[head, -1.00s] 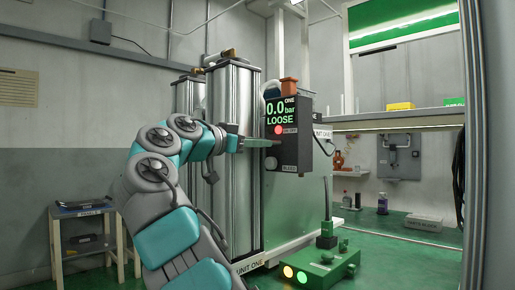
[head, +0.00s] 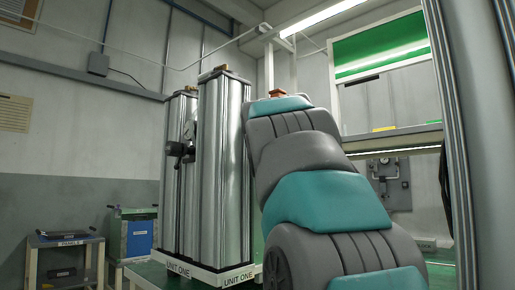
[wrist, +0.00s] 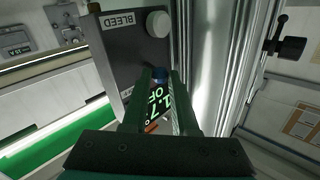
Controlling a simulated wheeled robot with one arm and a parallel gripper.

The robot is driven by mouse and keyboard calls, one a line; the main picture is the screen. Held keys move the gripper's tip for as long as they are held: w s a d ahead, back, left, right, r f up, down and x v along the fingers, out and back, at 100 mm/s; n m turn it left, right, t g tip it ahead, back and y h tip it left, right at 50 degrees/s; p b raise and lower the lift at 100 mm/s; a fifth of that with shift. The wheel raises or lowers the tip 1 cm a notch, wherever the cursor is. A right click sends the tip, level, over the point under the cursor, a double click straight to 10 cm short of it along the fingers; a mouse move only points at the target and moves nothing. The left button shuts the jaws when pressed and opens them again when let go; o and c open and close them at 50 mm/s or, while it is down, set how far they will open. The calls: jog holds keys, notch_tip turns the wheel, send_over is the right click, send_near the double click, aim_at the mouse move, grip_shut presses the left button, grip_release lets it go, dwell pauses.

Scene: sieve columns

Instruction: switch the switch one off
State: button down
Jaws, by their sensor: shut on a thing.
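In the wrist view, the dark control box (wrist: 128,45) appears upside down, with a BLEED label and a white knob (wrist: 157,23). My gripper (wrist: 160,74) reaches its face just below the knob in the picture. Its fingers are close together on a small dark-blue part (wrist: 160,79), which I take to be switch one. The tips partly hide it, so its position cannot be read. Between the fingers, green display text (wrist: 158,104) seems to read 1.7 and OF, partly covered. In the head view my arm hides the box and gripper.
Tall metal columns (head: 222,165) marked UNIT ONE stand left of my arm in the head view. A low table (head: 65,245) and a blue bin (head: 139,237) are at the lower left. A shelf (head: 395,138) is at the back right. A metal post (head: 455,130) rises near the right.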

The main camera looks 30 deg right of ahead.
jog(key=shift+s+d+r+n+t+y+p, duration=0.1)
jog(key=shift+s+d+n+t+y+p, duration=0.15)
jog(key=shift+n+y+p, duration=0.5)
jog(key=shift+s+d+n+t+y+p, duration=0.15)
jog(key=shift+d+n+t+y+p, duration=0.3)
jog(key=shift+y, duration=0.5)
jog(key=c, duration=1)
grip_release()
jog(key=v, duration=0.8)
jog(key=shift+w, duration=0.1)
